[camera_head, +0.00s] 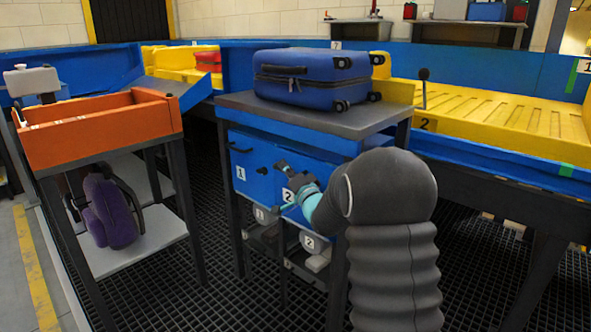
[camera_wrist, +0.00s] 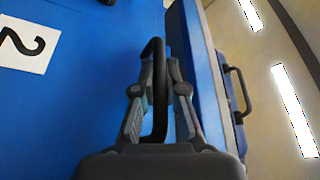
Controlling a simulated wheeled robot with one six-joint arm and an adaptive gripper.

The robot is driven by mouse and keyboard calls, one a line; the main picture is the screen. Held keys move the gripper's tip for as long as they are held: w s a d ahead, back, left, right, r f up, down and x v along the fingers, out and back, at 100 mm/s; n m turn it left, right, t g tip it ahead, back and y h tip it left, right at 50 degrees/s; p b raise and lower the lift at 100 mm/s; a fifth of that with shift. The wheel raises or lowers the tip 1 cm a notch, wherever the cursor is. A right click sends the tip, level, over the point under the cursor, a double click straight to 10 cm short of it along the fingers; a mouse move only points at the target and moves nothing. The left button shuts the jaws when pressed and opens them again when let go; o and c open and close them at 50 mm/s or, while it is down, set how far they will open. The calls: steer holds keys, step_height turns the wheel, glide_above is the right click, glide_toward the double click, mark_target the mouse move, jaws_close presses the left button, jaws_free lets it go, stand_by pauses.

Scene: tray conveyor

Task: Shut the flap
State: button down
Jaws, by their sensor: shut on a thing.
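A blue cabinet under a dark table top has flap 1 (camera_head: 258,184) on the left and flap 2 (camera_head: 318,173) on the right. My gripper (camera_head: 284,168) is at the front of flap 2, above its white number label. In the wrist view, my gripper (camera_wrist: 160,76) is shut on a black bar handle (camera_wrist: 158,112), with a finger on each side. The blue face of flap 2 (camera_wrist: 85,110) lies behind it. How far flap 2 stands open is hard to tell, as my arm covers its right part.
A blue suitcase (camera_head: 312,76) lies on the cabinet's top. Left is an orange tray (camera_head: 100,135) on a stand, with a purple backpack (camera_head: 108,210) below. A yellow tray conveyor (camera_head: 500,112) runs at the right. A second black handle (camera_wrist: 238,95) shows at right in the wrist view.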

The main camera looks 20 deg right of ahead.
steer(key=shift+d+f, duration=0.3)
steer(key=shift+f, duration=0.25)
steer(key=c, duration=1.2)
jaws_free()
steer(key=shift+d, duration=0.15)
steer(key=shift+a+r, duration=0.2)
steer(key=shift+r, duration=0.05)
steer(key=v, duration=1.2)
steer(key=shift+r, duration=0.1)
